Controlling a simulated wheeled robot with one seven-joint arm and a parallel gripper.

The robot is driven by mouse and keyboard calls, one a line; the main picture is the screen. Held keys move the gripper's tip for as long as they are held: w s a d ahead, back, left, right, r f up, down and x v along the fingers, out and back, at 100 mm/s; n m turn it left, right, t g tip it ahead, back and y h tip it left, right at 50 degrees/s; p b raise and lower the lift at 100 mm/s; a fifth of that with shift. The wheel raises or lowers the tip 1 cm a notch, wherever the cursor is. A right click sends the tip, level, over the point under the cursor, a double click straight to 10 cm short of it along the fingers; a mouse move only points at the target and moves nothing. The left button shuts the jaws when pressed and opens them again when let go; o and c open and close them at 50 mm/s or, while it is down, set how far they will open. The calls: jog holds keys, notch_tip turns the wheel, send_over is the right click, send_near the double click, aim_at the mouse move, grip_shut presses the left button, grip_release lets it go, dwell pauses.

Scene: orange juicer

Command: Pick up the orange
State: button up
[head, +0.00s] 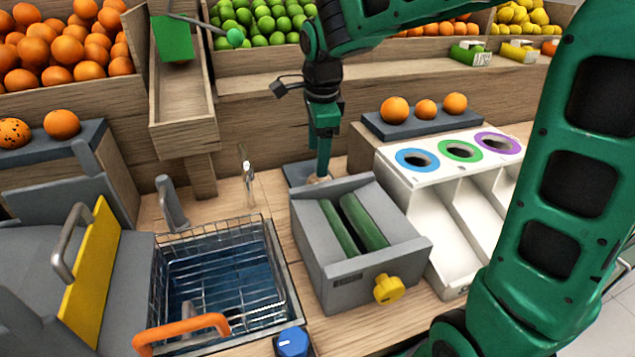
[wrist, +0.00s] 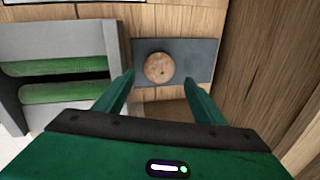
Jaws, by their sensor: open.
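A round, brownish-tan fruit (wrist: 158,68), perhaps the orange, sits on a dark grey slab (wrist: 204,60) in the wrist view. In the head view only a pale sliver of the fruit (head: 318,180) shows on the slab (head: 296,174), beneath my gripper (head: 323,168). The rest is hidden by my gripper and the grey box. In the wrist view my gripper (wrist: 160,79) is open and empty. Its fingers point toward the fruit, one on each side of its line. I cannot tell whether they are level with it.
A grey box with green rollers (head: 362,228) stands directly in front of the slab. White bins with coloured rings (head: 445,205) are at right. Three oranges (head: 426,109) sit on another slab behind. A sink with a wire basket (head: 222,275) is at left. A wooden wall (wrist: 262,60) lies close right.

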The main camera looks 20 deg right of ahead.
aim_at(319, 180)
jog(key=f, duration=0.4)
jog(key=shift+w+d, duration=0.4)
jog(key=shift+w+d+f, duration=0.1)
jog(key=shift+w+f, duration=0.05)
jog(key=shift+f, duration=0.8)
jog(key=shift+w+a+f, duration=0.1)
jog(key=shift+w+f, duration=0.1)
jog(key=shift+f, duration=0.7)
jog(key=shift+w+d+f, duration=0.1)
jog(key=shift+w+f, duration=0.05)
jog(key=shift+f, duration=0.8)
jog(key=c, duration=0.9)
